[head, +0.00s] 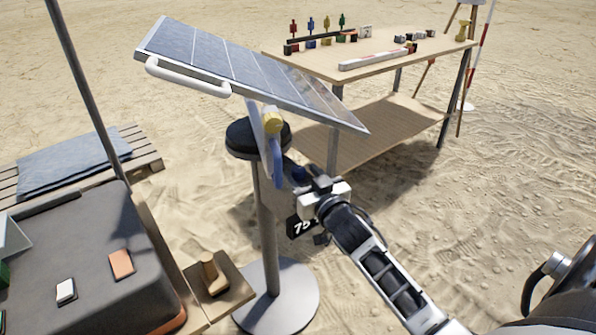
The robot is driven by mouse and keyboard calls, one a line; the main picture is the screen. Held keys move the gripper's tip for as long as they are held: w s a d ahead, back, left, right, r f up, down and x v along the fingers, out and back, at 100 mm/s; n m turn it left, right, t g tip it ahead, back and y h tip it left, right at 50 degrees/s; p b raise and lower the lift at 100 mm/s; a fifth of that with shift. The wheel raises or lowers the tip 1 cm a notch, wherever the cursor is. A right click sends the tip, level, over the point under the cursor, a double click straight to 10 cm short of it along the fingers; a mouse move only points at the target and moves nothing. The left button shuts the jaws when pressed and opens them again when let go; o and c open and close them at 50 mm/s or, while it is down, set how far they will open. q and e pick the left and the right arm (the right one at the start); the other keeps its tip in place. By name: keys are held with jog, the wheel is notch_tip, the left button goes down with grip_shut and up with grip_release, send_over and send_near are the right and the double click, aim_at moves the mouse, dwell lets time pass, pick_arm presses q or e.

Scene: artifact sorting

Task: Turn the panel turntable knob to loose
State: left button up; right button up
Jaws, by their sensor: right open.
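The tilted solar panel (225,68) with a white handle (188,78) stands on a grey post with a round black turntable head (243,138). A yellow knob (273,122) sits under the panel by its bracket. A blue lever-like part (277,163) hangs below it. My right gripper (296,176) is open just right of the post, close to the blue part. A small dark blue piece shows at its fingers; whether they touch it or stand around it I cannot tell. Which part is the turntable knob is unclear. My left gripper is out of view.
A wooden table (420,55) with small coloured figures and blocks stands behind. A grey case (85,255) and a pallet (145,160) are at left. Sand at right is mostly clear.

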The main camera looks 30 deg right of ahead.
aim_at(302, 174)
jog(key=shift+w+d, duration=0.15)
jog(key=shift+w, duration=1.35)
jog(key=shift+c, duration=0.3)
jog(key=c, duration=0.9)
